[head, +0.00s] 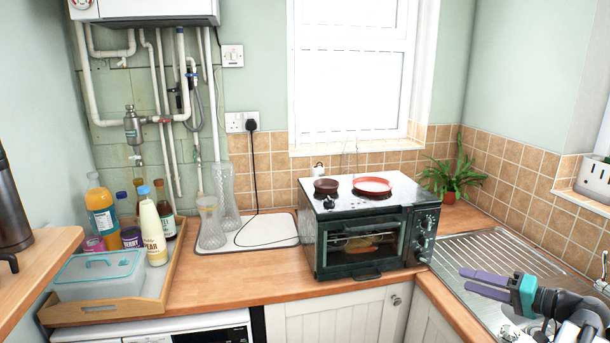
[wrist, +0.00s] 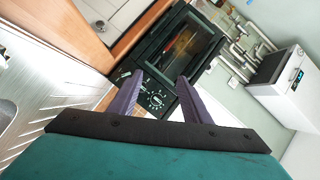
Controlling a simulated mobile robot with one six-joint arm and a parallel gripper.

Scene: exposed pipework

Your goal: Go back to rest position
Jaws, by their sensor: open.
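My gripper (head: 487,283) is at the lower right of the head view, over the steel sink and drainer (head: 500,262). Its two purple fingers are apart and nothing is between them. In the wrist view, my gripper (wrist: 157,95) also shows open and empty, with the black toaster oven (wrist: 180,50) beyond the fingertips. In the head view, the oven (head: 375,225) stands on the wooden counter, to the left of my gripper and apart from it. Its glass door is shut, and some food shows dimly inside.
A potted plant (head: 452,177) stands in the corner. A wooden tray (head: 105,309) holds bottles and a lidded box. Tall glasses (head: 210,222) stand left of the oven. Counter in front of the tray's right side is clear.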

